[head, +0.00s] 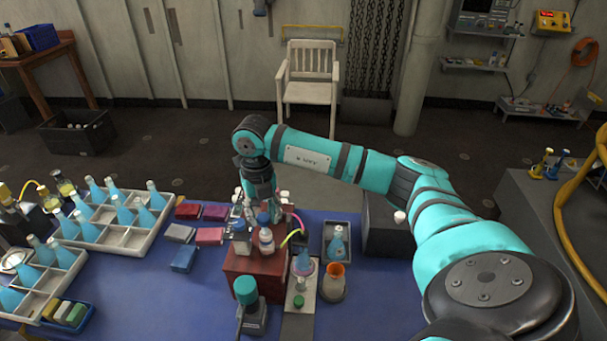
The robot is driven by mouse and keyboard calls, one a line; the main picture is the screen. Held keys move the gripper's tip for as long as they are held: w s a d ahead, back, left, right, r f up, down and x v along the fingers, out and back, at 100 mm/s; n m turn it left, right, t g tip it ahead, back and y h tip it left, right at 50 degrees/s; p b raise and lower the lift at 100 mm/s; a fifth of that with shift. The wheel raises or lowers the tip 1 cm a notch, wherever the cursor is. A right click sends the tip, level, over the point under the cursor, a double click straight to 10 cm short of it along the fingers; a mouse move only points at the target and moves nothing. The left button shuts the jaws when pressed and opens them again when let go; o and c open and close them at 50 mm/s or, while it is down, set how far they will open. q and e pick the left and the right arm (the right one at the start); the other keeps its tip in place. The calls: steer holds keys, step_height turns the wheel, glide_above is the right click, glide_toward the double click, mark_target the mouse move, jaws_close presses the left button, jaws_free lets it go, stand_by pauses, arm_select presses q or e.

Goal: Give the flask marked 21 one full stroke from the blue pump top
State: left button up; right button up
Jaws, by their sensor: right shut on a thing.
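A dark red stand (252,268) on the blue table holds white bottles, one with a blue top (264,218). My right gripper (256,208) points down over the stand's back, shut on a pump top there; its fingers and the bottles hide most of that top, so I cannot tell its colour. A yellow and pink tube (293,232) curves out at the stand's right. Another blue flask (336,243) stands in a grey tray. Flask numbers are unreadable. My left gripper is out of view.
White racks (125,238) of blue flasks fill the table's left. Red, purple and blue boxes (184,258) lie between racks and stand. An orange cup (335,280) and a teal-topped device (246,290) stand near the front. The table's front right is clear.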

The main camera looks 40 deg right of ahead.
steer(key=shift+f+b, duration=0.8)
steer(key=shift+f, duration=0.25)
stand_by(0.4)
steer(key=o, duration=0.9)
steer(key=shift+c, duration=0.2)
steer(key=shift+r, duration=0.1)
steer(key=shift+r+p, duration=2.3)
steer(key=shift+r, duration=1.2)
